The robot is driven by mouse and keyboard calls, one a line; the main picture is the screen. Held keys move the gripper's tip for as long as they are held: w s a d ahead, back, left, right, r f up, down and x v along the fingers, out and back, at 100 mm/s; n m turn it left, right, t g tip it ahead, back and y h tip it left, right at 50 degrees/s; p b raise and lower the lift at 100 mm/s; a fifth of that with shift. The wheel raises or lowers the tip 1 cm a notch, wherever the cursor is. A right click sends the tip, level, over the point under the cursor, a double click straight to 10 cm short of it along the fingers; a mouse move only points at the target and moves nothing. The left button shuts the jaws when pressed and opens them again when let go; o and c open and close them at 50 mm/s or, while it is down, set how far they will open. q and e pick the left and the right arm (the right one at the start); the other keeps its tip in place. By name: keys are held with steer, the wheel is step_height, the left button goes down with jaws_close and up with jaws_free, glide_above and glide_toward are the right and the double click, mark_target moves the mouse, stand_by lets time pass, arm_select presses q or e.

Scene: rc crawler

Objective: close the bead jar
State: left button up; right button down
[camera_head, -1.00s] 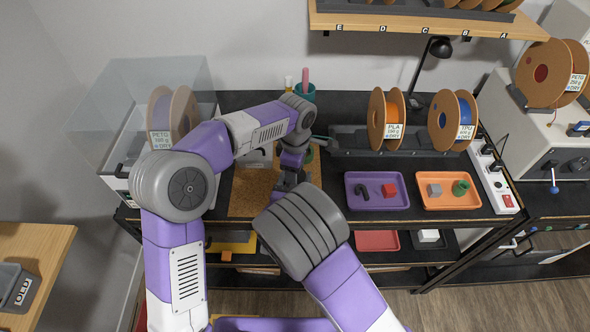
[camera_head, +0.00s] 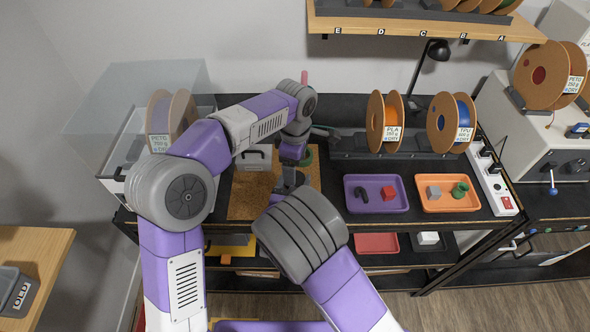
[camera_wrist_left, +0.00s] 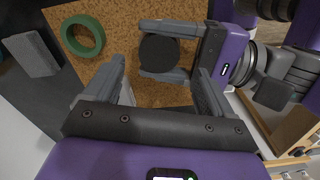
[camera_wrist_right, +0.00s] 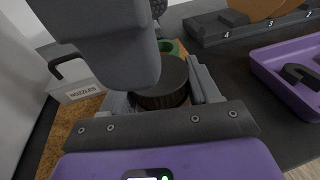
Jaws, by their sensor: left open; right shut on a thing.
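A dark round lid (camera_wrist_left: 159,53) with a ribbed side shows between my right gripper's fingers in the left wrist view; the lid also shows in the right wrist view (camera_wrist_right: 163,88). My right gripper (camera_wrist_left: 150,50) is shut around it, above or on the cork mat (camera_head: 246,199). I cannot tell whether the jar's body is beneath; it is hidden. In the head view the arms cover most of this; the right gripper (camera_head: 289,181) shows only partly.
A green ring (camera_wrist_left: 83,35) lies on the mat beside the lid. A grey nozzles box (camera_wrist_right: 76,82) stands at the mat's back left. A purple tray (camera_head: 376,207) and an orange tray (camera_head: 448,207) hold small parts to the right. Spools (camera_head: 376,122) stand behind them.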

arm_select(q)
steer(key=shift+r, duration=0.1)
arm_select(e)
steer(key=shift+f, duration=0.2)
arm_select(q)
steer(key=o, duration=0.3)
step_height(320, 180, up, 12)
stand_by(0.5)
arm_select(e)
steer(key=shift+c, duration=0.8)
jaws_free()
steer(key=shift+r, duration=0.1)
arm_select(q)
steer(key=shift+r, duration=0.1)
arm_select(e)
steer(key=shift+v, duration=3.75)
